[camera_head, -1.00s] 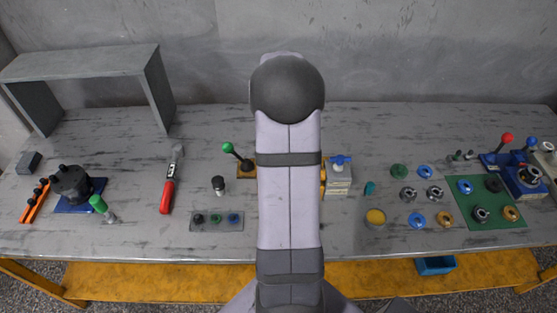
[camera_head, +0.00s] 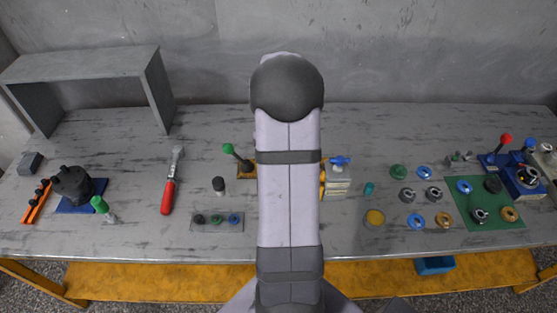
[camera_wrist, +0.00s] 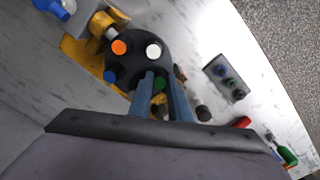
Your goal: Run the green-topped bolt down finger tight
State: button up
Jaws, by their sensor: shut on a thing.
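The motor, a round black body (camera_wrist: 126,62), shows in the wrist view with coloured bolt tops around its face. The green-topped bolt (camera_wrist: 160,83) is at its edge, partly hidden between the fingers. My gripper (camera_wrist: 161,80) is shut on that bolt, with its two grey-blue fingers on either side. An orange top (camera_wrist: 119,47), a white top (camera_wrist: 153,51) and a blue top (camera_wrist: 110,76) stand clear of the fingers. How deep the green-topped bolt sits is hidden. In the head view my arm covers the motor and gripper.
A yellow fixture (camera_wrist: 82,52) adjoins the motor. A grey tray (camera_head: 217,227) with coloured pieces, a small black-capped part (camera_head: 218,184) and a red-handled wrench (camera_head: 167,195) lie left of my arm. A yellow round dish (camera_head: 375,218) and several rings lie to the right.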

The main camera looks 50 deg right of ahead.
jog(key=shift+m+p, duration=0.35)
jog(key=shift+m, duration=0.35)
jog(key=o, duration=0.6)
jog(key=shift+r, duration=0.1)
jog(key=shift+r+p, duration=3.45)
jog(key=shift+r, duration=0.5)
jog(key=shift+m, duration=0.3)
